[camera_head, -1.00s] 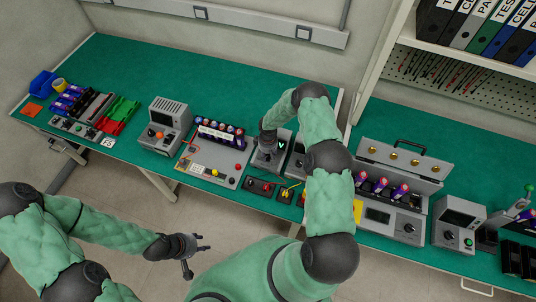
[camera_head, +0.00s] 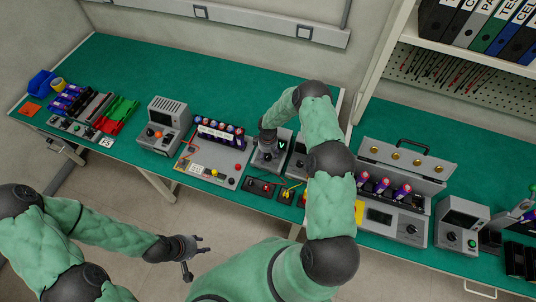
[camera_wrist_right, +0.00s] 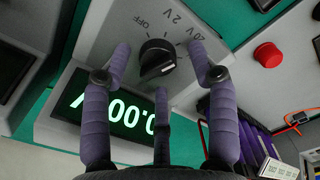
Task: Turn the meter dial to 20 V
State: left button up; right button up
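The meter (camera_head: 264,164) is a grey box on the green bench, largely covered by my right gripper (camera_head: 268,148) in the head view. The lit green display (camera_wrist_right: 112,108) shows zeros. My right gripper (camera_wrist_right: 160,62) has its fingers spread on either side of the dial, with clear gaps; I see no contact. Which label the dial points to is unclear. My left gripper (camera_head: 200,246) is open and empty, in front of the bench.
A red button (camera_wrist_right: 267,56) is on a grey panel right of the meter in the wrist view. In the head view, a board with cells (camera_head: 217,160) stands left of the meter and a cell tester (camera_head: 385,222) right of it. A clear bench stretch (camera_head: 250,90) lies behind.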

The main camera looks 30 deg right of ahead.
aim_at(268, 155)
jog(key=shift+r, duration=0.1)
notch_tip(268, 155, up, 12)
dwell(0.5)
dwell(0.5)
jog(key=s+a+f+m+y, duration=0.2)
jog(key=s+a+f, duration=0.1)
jog(key=s+a, duration=0.35)
jog(key=s+a+f+m+y, duration=0.1)
jog(key=s+a+f+y, duration=0.15)
jog(key=s+a, duration=0.4)
jog(key=s+a+m, duration=0.5)
jog(key=s+a, duration=0.3)
jog(key=s, duration=0.6)
notch_tip(268, 155, down, 16)
jog(key=w+a+n+b, duration=0.1)
jog(key=w+b, duration=0.1)
jog(key=b, duration=1.5)
jog(key=shift+a+b, duration=0.3)
jog(key=shift+w+h, duration=0.1)
jog(key=shift+h, duration=0.15)
